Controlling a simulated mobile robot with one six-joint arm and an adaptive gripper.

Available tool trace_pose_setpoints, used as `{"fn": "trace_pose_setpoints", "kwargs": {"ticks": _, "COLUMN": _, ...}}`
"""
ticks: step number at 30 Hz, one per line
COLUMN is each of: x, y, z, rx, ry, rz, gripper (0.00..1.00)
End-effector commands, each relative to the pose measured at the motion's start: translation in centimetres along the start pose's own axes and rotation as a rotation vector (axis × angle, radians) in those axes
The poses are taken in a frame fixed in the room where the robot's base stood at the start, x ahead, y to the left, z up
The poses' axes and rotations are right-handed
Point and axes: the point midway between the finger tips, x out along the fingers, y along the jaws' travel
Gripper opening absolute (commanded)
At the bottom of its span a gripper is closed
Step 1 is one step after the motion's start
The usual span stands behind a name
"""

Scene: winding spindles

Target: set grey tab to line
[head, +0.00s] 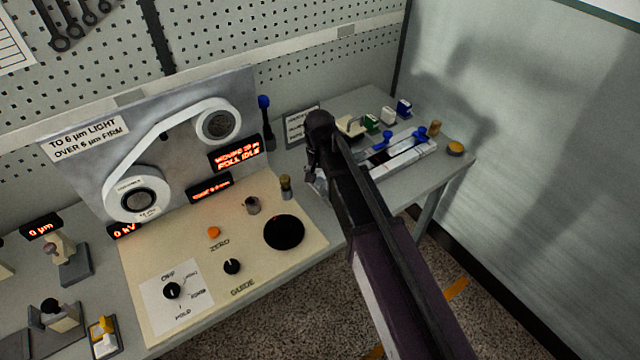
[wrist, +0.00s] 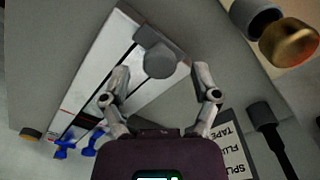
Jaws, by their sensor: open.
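A grey tab with a round grey knob (wrist: 159,58) shows in the wrist view, at the upper end of a pale strip rail (wrist: 92,75). My gripper (wrist: 161,76) is open, with one finger on each side of the knob; I cannot tell whether either touches it. In the head view my gripper (head: 316,182) is at the near left end of the rail (head: 408,158), and my arm hides the tab.
Two blue knobs (head: 388,138) stand along the rail. Several small coloured blocks (head: 372,123) are behind it. A brass-topped post (head: 286,186) and a grey cylinder (head: 252,205) stand left of my gripper. A sign (head: 301,125) and a blue-topped post (head: 265,118) are behind.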

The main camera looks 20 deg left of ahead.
Motion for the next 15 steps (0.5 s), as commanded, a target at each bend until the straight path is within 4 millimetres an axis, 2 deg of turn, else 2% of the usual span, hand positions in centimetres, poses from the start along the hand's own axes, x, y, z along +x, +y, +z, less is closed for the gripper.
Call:
{"fn": "trace_pose_setpoints", "kwargs": {"ticks": 4, "x": 0.91, "y": 0.0, "z": 0.0, "rx": 0.0, "ry": 0.0, "rz": 0.0, "gripper": 0.79}}
{"fn": "trace_pose_setpoints", "kwargs": {"ticks": 15, "x": 1.11, "y": 0.0, "z": 0.0, "rx": 0.0, "ry": 0.0, "rz": 0.0, "gripper": 0.79}}
